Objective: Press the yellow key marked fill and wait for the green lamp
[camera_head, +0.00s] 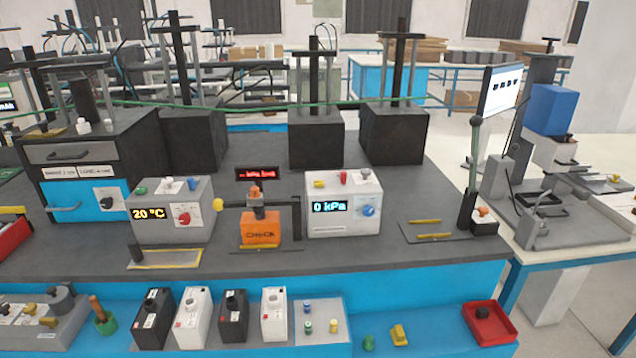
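No key with a readable "fill" mark shows. A white box (343,217) reading "0 kPa" has a small yellow piece (319,184) and a red piece (343,178) on top, and a blue knob (368,211) in front. I cannot tell which is the fill key or the lamp; no green light is clearly lit. Neither gripper is in view.
An orange block (261,230) under a dark clamp stands between the two boxes. Black and white batteries (194,318) line the lower front shelf, with a red tray (489,323) at right.

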